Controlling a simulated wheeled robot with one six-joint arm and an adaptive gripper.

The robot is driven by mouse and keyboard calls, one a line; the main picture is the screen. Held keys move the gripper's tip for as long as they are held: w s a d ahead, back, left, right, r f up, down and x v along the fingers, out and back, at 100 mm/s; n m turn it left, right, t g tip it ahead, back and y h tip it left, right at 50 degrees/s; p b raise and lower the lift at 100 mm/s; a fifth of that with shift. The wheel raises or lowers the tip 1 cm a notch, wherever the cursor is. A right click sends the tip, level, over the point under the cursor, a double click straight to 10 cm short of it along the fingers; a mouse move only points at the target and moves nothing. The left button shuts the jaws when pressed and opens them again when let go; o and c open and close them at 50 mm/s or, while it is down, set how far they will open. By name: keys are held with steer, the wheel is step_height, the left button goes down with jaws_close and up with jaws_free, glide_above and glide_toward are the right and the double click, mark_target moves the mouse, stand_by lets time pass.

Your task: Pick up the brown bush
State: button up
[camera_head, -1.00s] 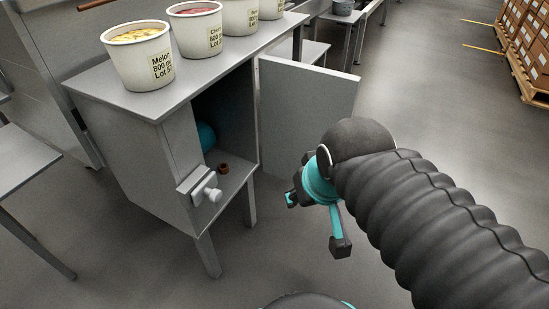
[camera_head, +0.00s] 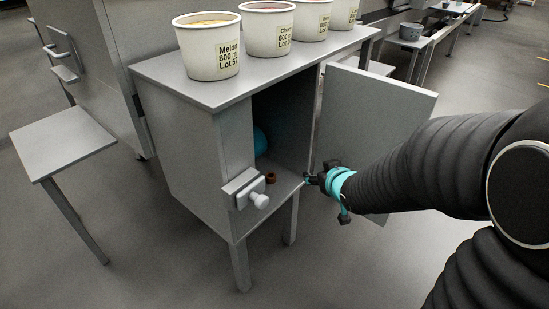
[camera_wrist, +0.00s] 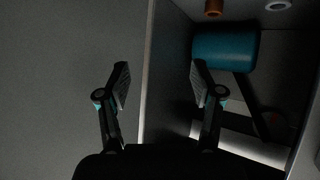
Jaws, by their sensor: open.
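The brown bush (camera_head: 270,177) is a small ring on the floor of the open cabinet, near its front. In the wrist view a brown ring (camera_wrist: 213,8), which looks like the bush, shows at the top edge, partly cut off. My gripper (camera_head: 322,190) is at the right side of the cabinet opening, by the open door, and apart from the bush. In the wrist view my gripper (camera_wrist: 160,72) has its fingers spread and nothing between them but a panel edge behind.
A teal cylinder (camera_head: 260,141) lies inside the cabinet; a pale ring (camera_wrist: 278,5) shows in the wrist view. The cabinet (camera_head: 180,135) has a left front panel with a latch (camera_head: 248,188). The open door (camera_head: 375,130) stands behind my arm. Several labelled tubs (camera_head: 208,46) stand on top.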

mark_target(271, 176)
steer(key=w+a+f+n+y+b, duration=0.2)
steer(key=a+f+y, duration=0.2)
steer(key=a+f, duration=0.35)
steer(key=shift+y, duration=0.3)
steer(key=b+x, duration=0.1)
steer(key=x, duration=1.2)
steer(key=shift+w+f, duration=0.15)
steer(key=shift+w, duration=0.05)
steer(key=c, duration=1)
